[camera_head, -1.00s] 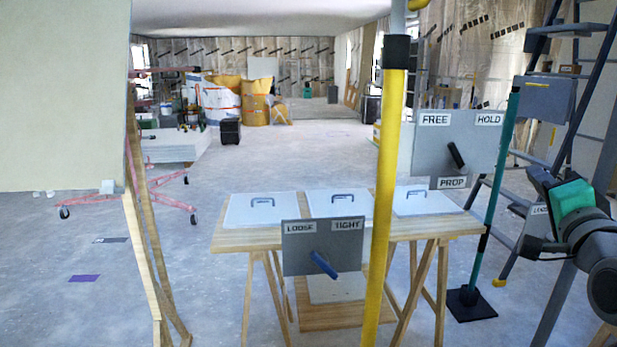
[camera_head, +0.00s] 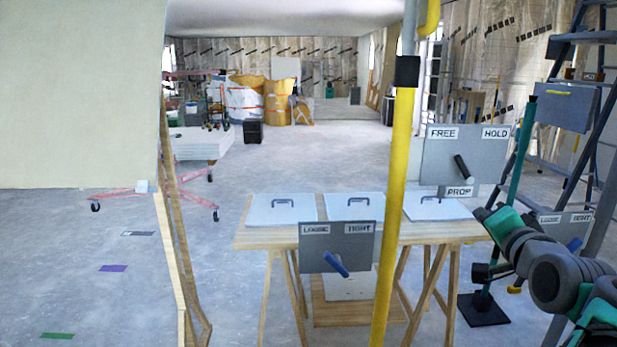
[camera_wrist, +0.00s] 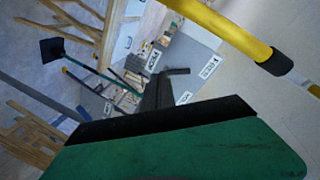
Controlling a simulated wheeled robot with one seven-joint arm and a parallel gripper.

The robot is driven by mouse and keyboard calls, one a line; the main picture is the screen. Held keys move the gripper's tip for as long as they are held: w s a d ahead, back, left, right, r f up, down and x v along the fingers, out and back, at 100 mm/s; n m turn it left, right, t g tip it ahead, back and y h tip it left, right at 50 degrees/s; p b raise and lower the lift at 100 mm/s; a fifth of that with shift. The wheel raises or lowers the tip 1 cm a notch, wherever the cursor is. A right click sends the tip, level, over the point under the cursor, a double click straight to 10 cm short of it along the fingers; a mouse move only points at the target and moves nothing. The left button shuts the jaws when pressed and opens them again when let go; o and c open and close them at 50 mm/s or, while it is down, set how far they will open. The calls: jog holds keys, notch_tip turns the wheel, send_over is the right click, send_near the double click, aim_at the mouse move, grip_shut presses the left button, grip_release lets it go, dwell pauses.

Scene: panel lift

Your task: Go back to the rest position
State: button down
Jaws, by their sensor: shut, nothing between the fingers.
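My gripper (camera_wrist: 158,92) shows as dark fingers beyond the green and black housing in the wrist view. It is shut with nothing in it. In the head view my arm is bent at the right edge; its fingertips cannot be made out clearly there. The FREE/HOLD/PROP plate (camera_head: 440,150) with its black lever (camera_head: 461,167) is left of my arm. The LOOSE/TIGHT plate (camera_head: 312,258) with its blue lever (camera_head: 336,264) is in front of the table. I cannot see my gripper touching either plate.
A yellow pole (camera_head: 394,190) stands between the plates and my view. A wooden trestle table (camera_head: 275,238) carries white panels with handles. A teal post (camera_head: 523,145) and a ladder (camera_head: 567,60) stand near my arm. A large pale panel (camera_head: 75,95) is at left. Floor beyond is open.

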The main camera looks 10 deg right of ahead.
jog(key=w+a+f+n+g+y+p, duration=0.2)
jog(key=a+f+n+g+p, duration=0.15)
jog(key=a, duration=0.55)
jog(key=w+a+f+n+g+y+p, duration=0.2)
jog(key=a+f+n+y+p, duration=0.15)
jog(key=a, duration=0.55)
jog(key=s+a+f+n+g+p, duration=0.3)
jog(key=s+a+f, duration=0.1)
jog(key=s+a, duration=0.2)
jog(key=s+a+f+n+g+p, duration=0.3)
jog(key=s+a, duration=0.3)
jog(key=a, duration=0.2)
jog(key=shift+s+f+n, duration=0.4)
jog(key=shift+f+n, duration=0.15)
jog(key=shift+n, duration=0.05)
